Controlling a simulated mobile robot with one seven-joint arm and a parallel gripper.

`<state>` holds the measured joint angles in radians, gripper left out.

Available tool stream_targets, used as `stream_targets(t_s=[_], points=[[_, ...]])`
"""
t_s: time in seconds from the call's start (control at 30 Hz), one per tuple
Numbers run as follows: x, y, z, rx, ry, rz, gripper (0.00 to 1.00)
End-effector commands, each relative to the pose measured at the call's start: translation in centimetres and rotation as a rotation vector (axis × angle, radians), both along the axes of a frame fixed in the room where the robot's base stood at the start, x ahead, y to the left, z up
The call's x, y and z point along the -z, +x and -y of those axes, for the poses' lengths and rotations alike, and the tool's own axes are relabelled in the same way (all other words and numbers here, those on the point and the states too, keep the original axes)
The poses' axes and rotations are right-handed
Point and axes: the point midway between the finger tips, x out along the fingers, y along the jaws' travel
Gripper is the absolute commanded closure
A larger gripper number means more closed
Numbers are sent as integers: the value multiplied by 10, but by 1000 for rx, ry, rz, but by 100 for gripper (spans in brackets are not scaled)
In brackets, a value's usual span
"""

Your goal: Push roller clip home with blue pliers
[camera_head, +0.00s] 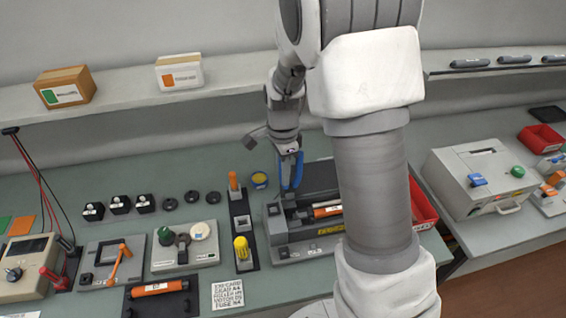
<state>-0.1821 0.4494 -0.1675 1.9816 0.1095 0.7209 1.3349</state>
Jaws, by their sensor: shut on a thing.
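My gripper (289,151) points down over the workbench, shut on the blue pliers (291,173). The pliers hang with their lower end over the left part of a dark grey cartridge unit (283,240). An orange-labelled roller (327,211) lies in the unit. The roller clip is too small to make out, and I cannot tell whether the pliers touch it. My arm hides the right side of the unit.
Left of the unit is a dark tool stand (241,222) with orange and yellow handles. Several small fixtures and an orange roller on a black tray (160,303) stand further left. A red bin (422,207) is to the right. A shelf (135,95) runs behind.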

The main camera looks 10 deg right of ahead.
Motion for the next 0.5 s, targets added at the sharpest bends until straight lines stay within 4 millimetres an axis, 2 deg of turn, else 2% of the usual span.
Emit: stream_targets(t_s=[0.07,0.23,0.5], points=[[-4,-2,-1,-7,0,1,100],[0,-3,-1,-12,0,0,100],[18,-3,-1,-11,0,0,100]])
